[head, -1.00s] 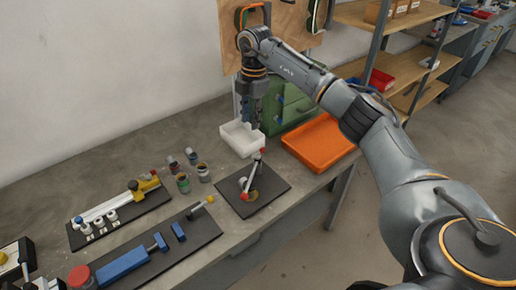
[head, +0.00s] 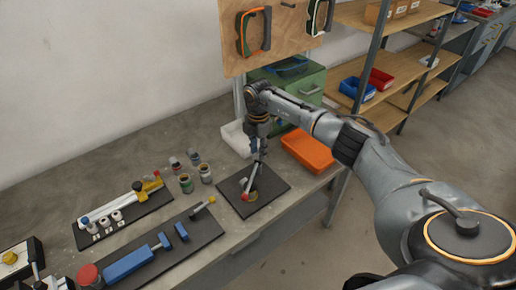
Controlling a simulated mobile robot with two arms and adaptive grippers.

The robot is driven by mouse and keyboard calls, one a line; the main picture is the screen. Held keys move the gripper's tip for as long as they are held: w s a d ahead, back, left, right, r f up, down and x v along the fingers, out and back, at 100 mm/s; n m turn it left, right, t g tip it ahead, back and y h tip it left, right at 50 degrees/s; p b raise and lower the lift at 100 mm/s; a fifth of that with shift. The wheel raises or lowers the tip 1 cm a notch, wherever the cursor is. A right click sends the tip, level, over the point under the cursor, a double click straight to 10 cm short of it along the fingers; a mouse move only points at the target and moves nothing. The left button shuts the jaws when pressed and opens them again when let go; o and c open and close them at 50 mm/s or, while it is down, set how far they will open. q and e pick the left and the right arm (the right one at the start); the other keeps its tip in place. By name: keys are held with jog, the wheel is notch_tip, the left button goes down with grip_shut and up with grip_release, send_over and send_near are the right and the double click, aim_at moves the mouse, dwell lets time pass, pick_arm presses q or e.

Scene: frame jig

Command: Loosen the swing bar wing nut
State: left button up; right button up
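The swing bar fixture (head: 247,186) stands on a black square plate (head: 272,194) near the bench's front edge. Its light bar leans upward, with a red part (head: 245,197) at the low end. My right gripper (head: 260,158) points down over the bar's upper end and covers it. I cannot tell whether its fingers touch the bar, or whether they are open or shut. The wing nut is too small or too hidden to make out. My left gripper is not in view.
A white bin (head: 233,138) stands behind my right gripper and an orange tray (head: 308,150) to its right. Several small jars (head: 186,183) stand left of the plate. A long black board with a blue clamp (head: 128,264) lies at the front left.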

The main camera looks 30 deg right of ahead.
jog(key=shift+f, duration=0.15)
grip_shut()
